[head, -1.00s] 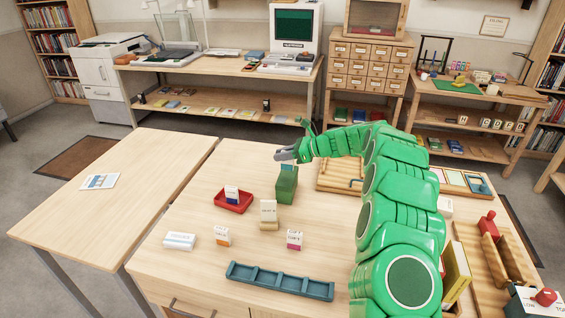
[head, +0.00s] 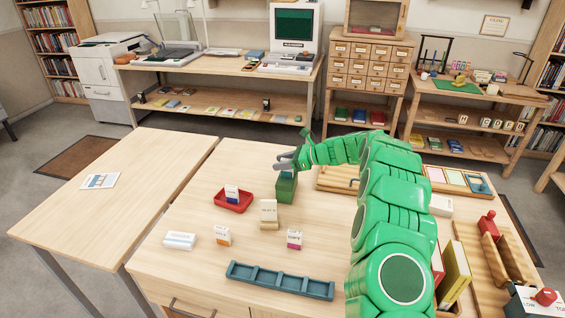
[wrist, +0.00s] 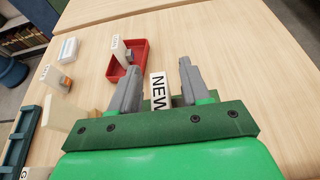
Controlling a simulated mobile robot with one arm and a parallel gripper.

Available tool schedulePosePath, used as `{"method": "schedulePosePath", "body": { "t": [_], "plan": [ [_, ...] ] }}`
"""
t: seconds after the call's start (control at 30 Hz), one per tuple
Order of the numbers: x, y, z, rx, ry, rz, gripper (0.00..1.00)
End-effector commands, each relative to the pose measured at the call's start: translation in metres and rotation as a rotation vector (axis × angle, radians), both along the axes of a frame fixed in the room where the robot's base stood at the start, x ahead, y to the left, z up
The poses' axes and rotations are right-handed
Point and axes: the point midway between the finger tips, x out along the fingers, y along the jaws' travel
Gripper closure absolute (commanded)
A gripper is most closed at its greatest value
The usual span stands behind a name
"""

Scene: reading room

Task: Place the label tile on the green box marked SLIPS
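The green box (head: 286,190) stands on the table left of my arm in the head view; I cannot read any marking on it. My gripper (head: 285,163) is directly over its top. In the head view a small teal part shows between the gripper and the box top; the rest of the tile is hidden by the fingers. I cannot tell whether the tile touches the box.
A red tray (head: 247,205) holding a white-and-blue tile is left of the box. A beige block (head: 269,226), an orange-and-white tile (head: 222,236), a magenta-and-white tile (head: 294,240) and a white block (head: 180,240) stand nearby. A blue rack (head: 280,290) lies in front.

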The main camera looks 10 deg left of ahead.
Motion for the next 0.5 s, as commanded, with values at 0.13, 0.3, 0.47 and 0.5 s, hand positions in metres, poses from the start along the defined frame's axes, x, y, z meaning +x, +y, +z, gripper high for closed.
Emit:
{"method": "schedulePosePath", "body": {
  "t": [0.13,0.3,0.47,0.5],
  "plan": [
    [0.000,0.000,0.000,0.000,0.000,0.000,0.53],
    [0.000,-0.003,0.004,0.000,0.001,-0.001,0.53],
    [0.001,-0.022,0.012,0.001,0.000,-0.002,0.53],
    [0.001,-0.028,0.014,0.001,0.000,-0.002,0.53]
  ]
}}
